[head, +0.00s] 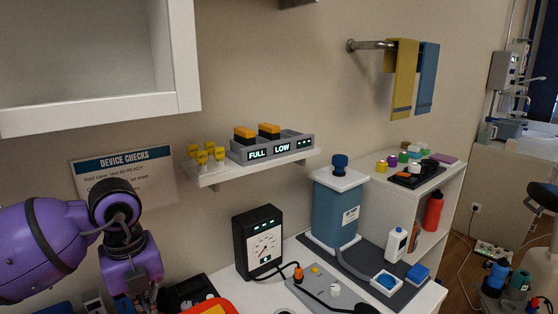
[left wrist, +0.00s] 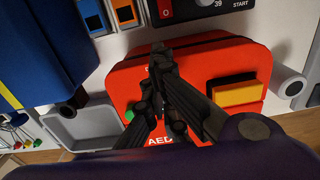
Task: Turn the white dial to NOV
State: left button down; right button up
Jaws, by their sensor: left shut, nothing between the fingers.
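I cannot make out the lettering NOV on anything. A small white knob (head: 335,290) stands on a grey plate (head: 318,284) at the bottom of the head view; I cannot tell whether it is the task's dial. My left gripper (head: 148,304) hangs at the lower left, partly cut off by the frame edge. In the left wrist view the left gripper (left wrist: 160,54) is shut and empty, in front of a red AED case (left wrist: 200,58). A pale round knob or cylinder (left wrist: 288,84) is right of the case. My right gripper is out of view.
A black gauge box (head: 240,262), a blue canister (head: 328,212) and a grey mat (head: 405,291) occupy the counter. A wall shelf (head: 212,178) and a white cabinet (head: 100,112) hang above. A grey bin (left wrist: 88,126) is left of the case.

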pick_arm(q)
jog(key=shift+s+f, duration=0.35)
jog(key=shift+f, duration=0.3)
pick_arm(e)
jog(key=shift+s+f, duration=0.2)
pick_arm(q)
jog(key=shift+d, duration=0.15)
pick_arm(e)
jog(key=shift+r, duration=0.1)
pick_arm(q)
jog(key=shift+w+d+r+p, duration=0.1)
jog(key=shift+w+d+p, duration=0.2)
jog(key=shift+p, duration=0.2)
jog(key=shift+w+d+p, duration=0.25)
jog(key=shift+p, duration=0.15)
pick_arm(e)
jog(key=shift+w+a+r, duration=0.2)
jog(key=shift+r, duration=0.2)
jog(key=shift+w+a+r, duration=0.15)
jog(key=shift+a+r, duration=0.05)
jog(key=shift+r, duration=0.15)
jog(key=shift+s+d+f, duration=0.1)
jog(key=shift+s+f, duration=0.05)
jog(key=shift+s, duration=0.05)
pick_arm(q)
jog(key=shift+w+r, duration=0.1)
jog(key=shift+w, duration=0.05)
